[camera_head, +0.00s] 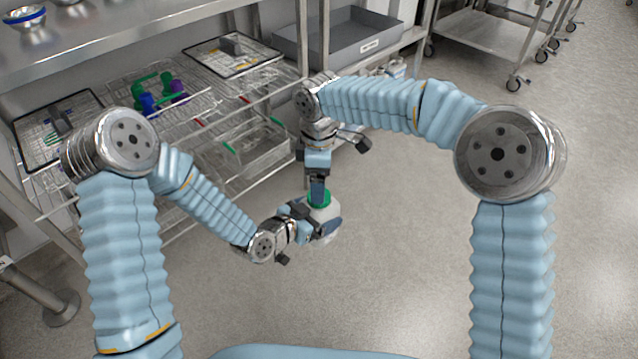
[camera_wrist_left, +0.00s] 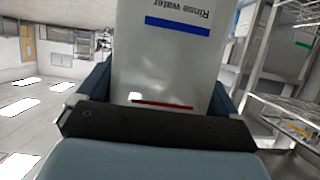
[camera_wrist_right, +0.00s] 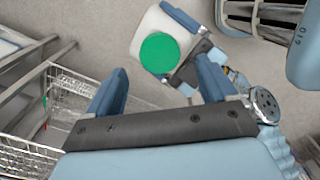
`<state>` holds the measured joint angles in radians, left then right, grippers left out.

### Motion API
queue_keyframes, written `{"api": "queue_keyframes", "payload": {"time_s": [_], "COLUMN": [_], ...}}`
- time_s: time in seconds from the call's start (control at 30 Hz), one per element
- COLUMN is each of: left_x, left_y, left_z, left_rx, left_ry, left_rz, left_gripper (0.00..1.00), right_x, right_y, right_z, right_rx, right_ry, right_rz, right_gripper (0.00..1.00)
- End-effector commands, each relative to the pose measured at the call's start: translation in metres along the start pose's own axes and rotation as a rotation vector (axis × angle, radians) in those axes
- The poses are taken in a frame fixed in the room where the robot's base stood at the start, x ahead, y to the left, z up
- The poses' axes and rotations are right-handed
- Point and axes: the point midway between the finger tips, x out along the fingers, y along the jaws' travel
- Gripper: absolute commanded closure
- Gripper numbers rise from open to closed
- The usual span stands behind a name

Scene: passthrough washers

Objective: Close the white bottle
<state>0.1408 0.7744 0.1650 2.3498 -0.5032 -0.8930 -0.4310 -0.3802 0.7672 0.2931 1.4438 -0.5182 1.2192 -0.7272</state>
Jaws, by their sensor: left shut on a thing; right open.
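The white bottle (camera_head: 327,211) is held off the floor in the middle of the head view. My left gripper (camera_head: 316,224) is shut around its body. The left wrist view shows the bottle (camera_wrist_left: 165,60) close up, with the label "Rinse water" upside down. A round green cap (camera_head: 319,197) shows at the bottle's top; in the right wrist view the cap (camera_wrist_right: 159,53) lies over the bottle (camera_wrist_right: 152,24). I cannot tell how tightly it sits. My right gripper (camera_wrist_right: 162,78) is open, pointing down just above the cap, with nothing between its fingers.
A wire rack at the left holds trays (camera_head: 232,52), green and blue items (camera_head: 150,95) and a wire basket (camera_head: 255,150). A grey bin (camera_head: 345,38) stands on the back shelf. A steel cart (camera_head: 490,33) stands at the back right. The floor around the bottle is clear.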

Motion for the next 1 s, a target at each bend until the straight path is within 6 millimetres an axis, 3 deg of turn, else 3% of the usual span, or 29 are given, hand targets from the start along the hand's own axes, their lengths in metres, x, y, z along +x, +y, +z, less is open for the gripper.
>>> {"api": "queue_keyframes", "payload": {"time_s": [0.3, 0.7, 1.0], "left_x": [0.000, 0.000, 0.000], "left_y": [0.000, 0.000, 0.000], "left_z": [0.000, 0.000, 0.000], "left_rx": [0.000, 0.000, 0.000], "left_ry": [0.000, 0.000, 0.000], "left_rz": [0.000, 0.000, 0.000], "left_gripper": [0.92, 0.92, 0.92], "right_x": [0.000, -0.028, -0.035], "right_y": [-0.001, -0.001, 0.000], "right_z": [-0.001, -0.002, 0.000], "right_rx": [-0.038, -0.748, -0.849], "right_ry": [-0.002, 0.001, -0.001], "right_rz": [-0.004, -0.009, 0.000], "right_gripper": [0.19, 0.19, 0.19]}}
